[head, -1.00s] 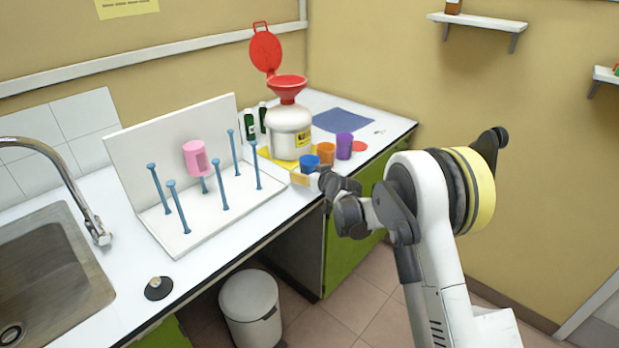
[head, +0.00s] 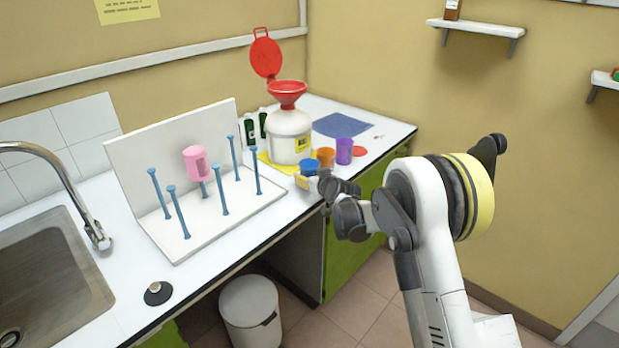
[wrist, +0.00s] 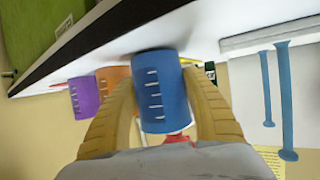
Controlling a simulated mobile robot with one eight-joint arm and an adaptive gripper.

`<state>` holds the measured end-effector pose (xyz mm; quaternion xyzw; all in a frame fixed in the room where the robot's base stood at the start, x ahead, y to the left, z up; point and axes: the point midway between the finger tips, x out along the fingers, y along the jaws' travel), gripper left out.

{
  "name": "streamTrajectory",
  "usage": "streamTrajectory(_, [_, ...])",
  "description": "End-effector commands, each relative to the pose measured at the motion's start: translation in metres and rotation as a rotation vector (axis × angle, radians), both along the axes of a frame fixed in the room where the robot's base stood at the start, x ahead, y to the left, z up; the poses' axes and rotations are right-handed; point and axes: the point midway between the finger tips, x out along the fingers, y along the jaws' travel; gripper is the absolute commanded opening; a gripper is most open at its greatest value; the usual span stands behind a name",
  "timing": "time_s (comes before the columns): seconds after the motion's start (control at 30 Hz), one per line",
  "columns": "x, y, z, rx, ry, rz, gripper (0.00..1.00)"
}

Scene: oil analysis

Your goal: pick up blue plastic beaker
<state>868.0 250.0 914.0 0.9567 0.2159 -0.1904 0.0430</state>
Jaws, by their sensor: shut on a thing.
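The blue plastic beaker (head: 309,167) is near the front edge of the white counter, left of an orange beaker (head: 326,158). My gripper (head: 307,180) is at it from the front. In the wrist view the blue beaker (wrist: 160,92) fills the space between the two yellow fingers, which touch its sides, with white graduation marks facing the camera. The gripper is shut on it. I cannot tell whether its base is still on the counter.
A purple beaker (head: 344,151) stands right of the orange one. A white jug with a red funnel (head: 289,130) stands behind. A drying rack (head: 215,215) with a pink beaker (head: 196,163) is at left, next to the sink (head: 55,285). A blue mat (head: 342,125) lies at the back.

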Motion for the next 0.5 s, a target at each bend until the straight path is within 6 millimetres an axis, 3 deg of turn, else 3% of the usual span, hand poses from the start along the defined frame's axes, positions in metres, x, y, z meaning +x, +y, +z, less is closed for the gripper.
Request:
streamTrajectory(0.4, [0.000, 0.000, 0.040, 0.000, 0.000, 0.000, 0.23])
streamTrajectory(0.5, [-0.001, -0.013, 0.046, 0.002, 0.001, -0.003, 0.23])
